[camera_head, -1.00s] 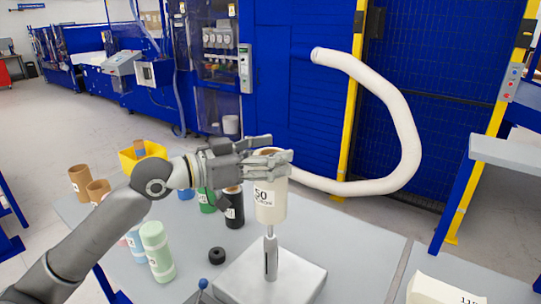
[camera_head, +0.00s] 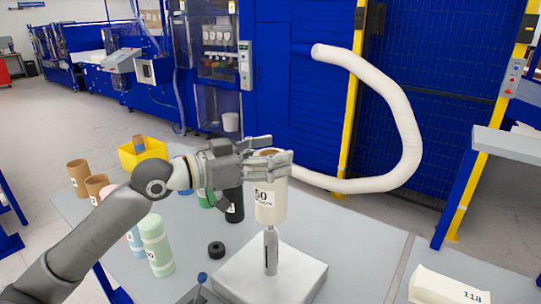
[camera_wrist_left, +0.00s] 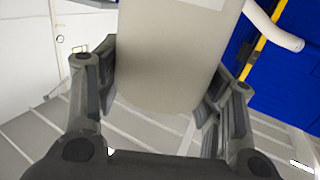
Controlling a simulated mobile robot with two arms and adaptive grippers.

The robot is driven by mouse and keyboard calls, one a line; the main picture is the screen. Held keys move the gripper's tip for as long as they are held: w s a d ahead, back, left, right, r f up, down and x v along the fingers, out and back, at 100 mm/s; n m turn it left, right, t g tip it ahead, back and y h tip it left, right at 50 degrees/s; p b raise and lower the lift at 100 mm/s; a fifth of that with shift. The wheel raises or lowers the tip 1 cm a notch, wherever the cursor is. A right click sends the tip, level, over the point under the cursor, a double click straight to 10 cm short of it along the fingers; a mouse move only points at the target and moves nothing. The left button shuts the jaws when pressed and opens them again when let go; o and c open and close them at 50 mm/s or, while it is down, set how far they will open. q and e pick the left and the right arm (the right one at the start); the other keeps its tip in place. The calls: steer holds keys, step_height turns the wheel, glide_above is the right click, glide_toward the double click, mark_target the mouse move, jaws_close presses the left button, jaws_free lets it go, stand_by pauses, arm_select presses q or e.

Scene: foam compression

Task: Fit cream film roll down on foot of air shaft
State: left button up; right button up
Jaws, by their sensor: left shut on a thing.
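My left gripper (camera_head: 270,155) is shut on the upper part of the cream film roll (camera_head: 271,205), which carries a "50" label. The roll is upright and shows between both fingers in the left wrist view (camera_wrist_left: 165,70). Directly below it the grey air shaft (camera_head: 271,250) stands upright on a square white foot (camera_head: 292,283). The roll's lower end is at or around the shaft's top; I cannot tell how far over it sits. The roll is well above the foot. My right gripper is not in view.
Black (camera_head: 234,205), light green (camera_head: 157,245) and brown (camera_head: 78,178) rolls stand left on the grey table, near a yellow bin (camera_head: 142,152). A small black ring (camera_head: 216,249) lies left of the foot. A cream block (camera_head: 447,290) is at front right. The table right of the shaft is clear.

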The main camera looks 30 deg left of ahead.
mark_target(270, 210)
arm_select(q)
steer(key=shift+f+b, duration=0.5)
steer(key=shift+f, duration=0.45)
steer(key=shift+f+b, duration=1.6)
steer(key=shift+f, duration=0.35)
steer(key=shift+f+b, duration=1.85)
steer(key=shift+f, duration=0.2)
steer(key=shift+f+b, duration=1.65)
steer(key=shift+f, duration=0.25)
